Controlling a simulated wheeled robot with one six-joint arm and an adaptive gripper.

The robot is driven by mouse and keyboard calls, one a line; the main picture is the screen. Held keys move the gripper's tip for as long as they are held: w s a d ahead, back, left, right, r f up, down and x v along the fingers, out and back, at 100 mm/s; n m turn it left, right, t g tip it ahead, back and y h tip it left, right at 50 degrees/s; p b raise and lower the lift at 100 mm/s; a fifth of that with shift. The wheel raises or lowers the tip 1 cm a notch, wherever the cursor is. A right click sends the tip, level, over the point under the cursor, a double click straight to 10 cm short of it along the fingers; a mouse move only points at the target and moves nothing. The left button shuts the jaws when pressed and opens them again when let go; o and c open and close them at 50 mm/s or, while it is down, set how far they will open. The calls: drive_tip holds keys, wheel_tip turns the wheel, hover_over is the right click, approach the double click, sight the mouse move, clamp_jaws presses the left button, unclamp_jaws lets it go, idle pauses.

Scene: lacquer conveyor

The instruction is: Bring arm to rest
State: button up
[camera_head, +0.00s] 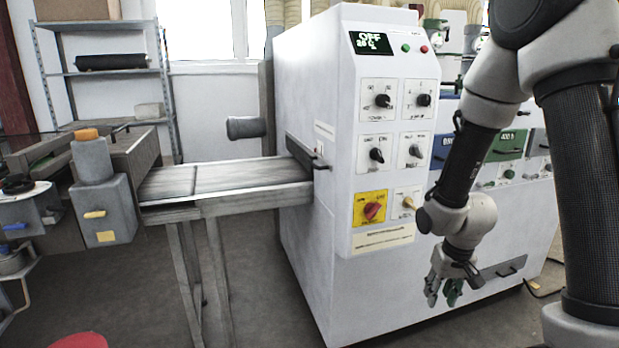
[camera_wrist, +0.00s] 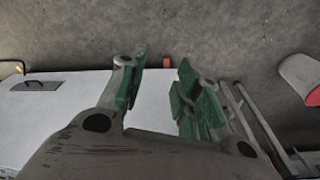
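My gripper (camera_head: 443,290) hangs at the lower right of the head view, fingers pointing down, in front of the white machine's lower front. In the wrist view my gripper (camera_wrist: 157,90) shows two green finger pads with a clear gap between them. The gap holds nothing; only grey floor and the white machine's surface show behind it. My arm is bent, with its forearm coming down from the top right of the head view.
The white machine (camera_head: 300,150) carries knobs, a red knob on a yellow plate (camera_head: 370,207) and a display reading OFF. A conveyor table (camera_head: 240,178) runs into its left side. Grey shelves (camera_head: 110,72) stand at the back left. Floor (camera_head: 265,285) is clear below the conveyor.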

drive_tip(key=s+d+r, duration=0.1)
drive_tip(key=s+r, duration=0.4)
drive_tip(key=r, duration=0.4)
drive_tip(key=s+d+r+t, duration=0.1)
drive_tip(key=s+r, duration=0.5)
drive_tip(key=r, duration=0.2)
drive_tip(key=s+d+r+t, duration=0.1)
drive_tip(key=s+d+r, duration=0.1)
drive_tip(key=s+r, duration=0.4)
drive_tip(key=v, duration=0.3)
drive_tip(key=shift+w+r, duration=0.3)
drive_tip(key=shift+r, duration=0.1)
